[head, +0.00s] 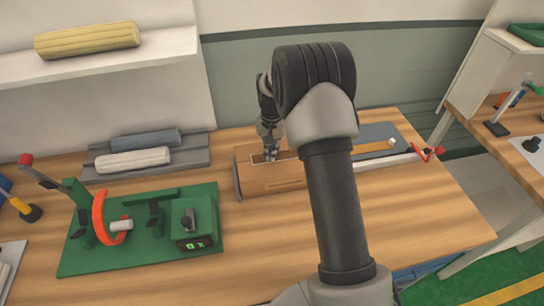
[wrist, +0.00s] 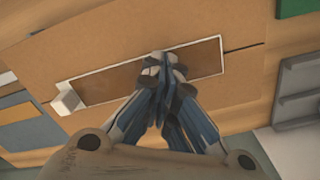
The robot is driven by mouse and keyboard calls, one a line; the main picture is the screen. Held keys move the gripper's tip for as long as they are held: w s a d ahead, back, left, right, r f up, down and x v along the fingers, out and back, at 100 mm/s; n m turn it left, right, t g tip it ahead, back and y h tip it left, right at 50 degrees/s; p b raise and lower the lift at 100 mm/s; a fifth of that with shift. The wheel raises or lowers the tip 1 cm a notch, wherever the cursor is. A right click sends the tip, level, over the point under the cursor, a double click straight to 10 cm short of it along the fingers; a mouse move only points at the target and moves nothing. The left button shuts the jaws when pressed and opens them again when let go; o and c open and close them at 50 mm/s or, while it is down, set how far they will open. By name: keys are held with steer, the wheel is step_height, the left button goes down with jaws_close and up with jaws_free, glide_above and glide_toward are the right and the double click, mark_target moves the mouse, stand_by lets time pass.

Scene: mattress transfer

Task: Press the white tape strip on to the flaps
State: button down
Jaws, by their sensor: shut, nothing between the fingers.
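A brown cardboard box (head: 270,185) stands on the wooden table, with its closed flaps (wrist: 120,45) facing up in the wrist view. A long strip with a white edge and brown middle (wrist: 112,86) lies along the dark seam between the flaps. A small white block (wrist: 68,101) is at the strip's left end. My gripper (wrist: 164,66) is shut and empty, with its fingertips over the strip, right of its middle. It also shows above the box in the head view (head: 269,156). I cannot tell whether the tips touch. The fingers hide part of the strip.
A green fixture (head: 140,230) with a red ring stands left of the box. A grey tray (head: 150,158) with rolls is behind it. A grey board (head: 372,133) with a yellow strip lies to the right. The table's front right is clear.

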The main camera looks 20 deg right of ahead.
steer(key=shift+r+p, duration=2.45)
steer(key=shift+r, duration=1.05)
steer(key=shift+f, duration=0.1)
